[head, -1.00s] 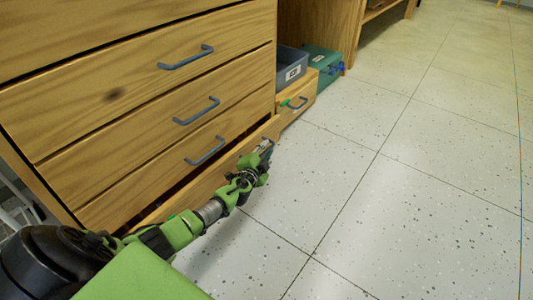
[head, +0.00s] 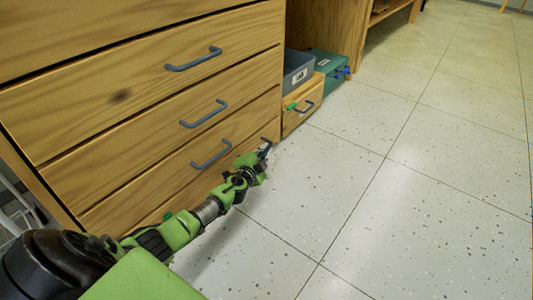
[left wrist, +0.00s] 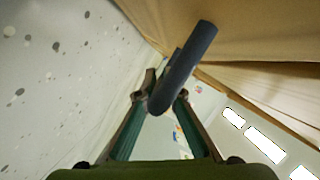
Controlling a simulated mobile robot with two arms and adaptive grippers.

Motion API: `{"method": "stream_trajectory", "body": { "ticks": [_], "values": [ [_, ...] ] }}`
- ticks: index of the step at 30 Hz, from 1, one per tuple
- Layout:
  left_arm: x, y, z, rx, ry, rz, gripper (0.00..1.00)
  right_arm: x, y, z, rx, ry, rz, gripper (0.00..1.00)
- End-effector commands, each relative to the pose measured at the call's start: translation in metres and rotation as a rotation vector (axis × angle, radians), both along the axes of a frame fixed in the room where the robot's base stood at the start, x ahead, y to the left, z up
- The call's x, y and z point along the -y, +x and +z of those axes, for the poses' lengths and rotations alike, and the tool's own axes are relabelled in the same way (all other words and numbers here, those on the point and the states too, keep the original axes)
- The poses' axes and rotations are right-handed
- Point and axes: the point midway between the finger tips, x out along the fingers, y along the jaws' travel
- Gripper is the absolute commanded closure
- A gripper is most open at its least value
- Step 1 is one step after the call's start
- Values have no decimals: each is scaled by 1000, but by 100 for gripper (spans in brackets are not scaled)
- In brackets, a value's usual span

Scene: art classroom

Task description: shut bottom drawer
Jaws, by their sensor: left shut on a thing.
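The bottom drawer (head: 186,194) is the lowest front of the wooden cabinet, partly hidden by my left arm. Its front looks flush or nearly flush with the drawers above; I cannot tell if a small gap is left. My left gripper (head: 264,152) is at the far right end of this drawer front, low over the floor. In the left wrist view, the dark blue-grey bar handle (left wrist: 186,65) lies between the fingers of my left gripper (left wrist: 165,98), which is shut on it. The wooden front (left wrist: 250,28) is close above. My right gripper is not in view.
Several drawers with blue-grey handles (head: 204,113) rise above, all shut. A small wooden box (head: 303,107) with a handle, a grey bin (head: 297,76) and a teal box (head: 328,66) stand beyond the cabinet. The speckled tile floor (head: 400,220) at right is clear.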

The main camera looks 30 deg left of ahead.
Motion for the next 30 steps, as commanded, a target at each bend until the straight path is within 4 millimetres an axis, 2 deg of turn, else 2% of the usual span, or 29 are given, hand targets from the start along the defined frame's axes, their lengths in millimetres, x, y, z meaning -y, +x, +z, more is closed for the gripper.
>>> {"method": "stream_trajectory", "body": {
  "ticks": [1, 3, 4, 6, 20, 26, 30],
  "values": [
    [-7, 0, 1, 1, 3, 14, 100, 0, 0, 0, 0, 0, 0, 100],
    [-7, -1, 2, 1, 4, 15, 100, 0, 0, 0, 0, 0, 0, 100],
    [-8, -1, 2, 1, 4, 15, 90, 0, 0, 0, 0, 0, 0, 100],
    [-8, 0, 2, 1, 4, 15, 75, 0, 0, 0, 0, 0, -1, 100],
    [-4, -6, 1, 2, 3, 9, 75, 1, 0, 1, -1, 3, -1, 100],
    [1, -26, 6, 2, 3, 9, 75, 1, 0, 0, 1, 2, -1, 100],
    [6, -46, 10, 0, 3, 10, 75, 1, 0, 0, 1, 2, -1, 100]
  ]
}}
